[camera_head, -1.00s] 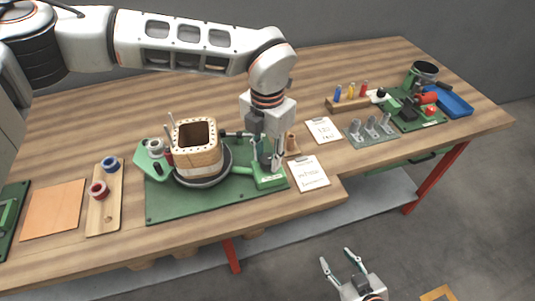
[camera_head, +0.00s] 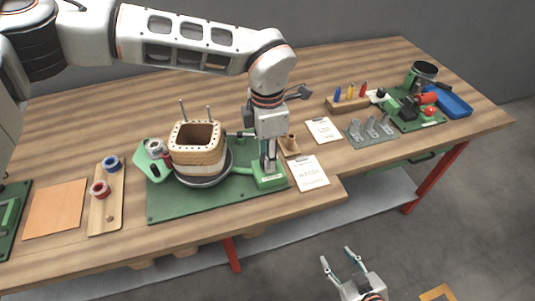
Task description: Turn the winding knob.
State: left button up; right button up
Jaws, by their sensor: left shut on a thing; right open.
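The winding machine sits on a green base plate (camera_head: 165,207) on the bench. Its wooden coil former (camera_head: 197,148) stands upright on a dark round turntable (camera_head: 217,178), with two thin rods rising from its far side. My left gripper (camera_head: 268,160) points down over the green block (camera_head: 270,181) at the machine's right end. It is shut on the winding knob there, which its fingers mostly hide. My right gripper (camera_head: 343,267) is open and empty, low in front of the bench over the floor.
A wooden strip with red and blue spools (camera_head: 110,163) and an orange sheet (camera_head: 54,208) lie left. White cards (camera_head: 308,172), a metal-post stand (camera_head: 370,130), a screwdriver rack (camera_head: 348,103) and a blue tray (camera_head: 453,102) lie right.

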pick_arm(q)
jog(key=shift+m, duration=0.4)
dwell(0.5)
jog(key=o, duration=1.1)
jog(key=shift+r, duration=0.1)
notch_tip(320, 180, up, 12)
jog(key=shift+f, duration=0.1)
dwell(0.4)
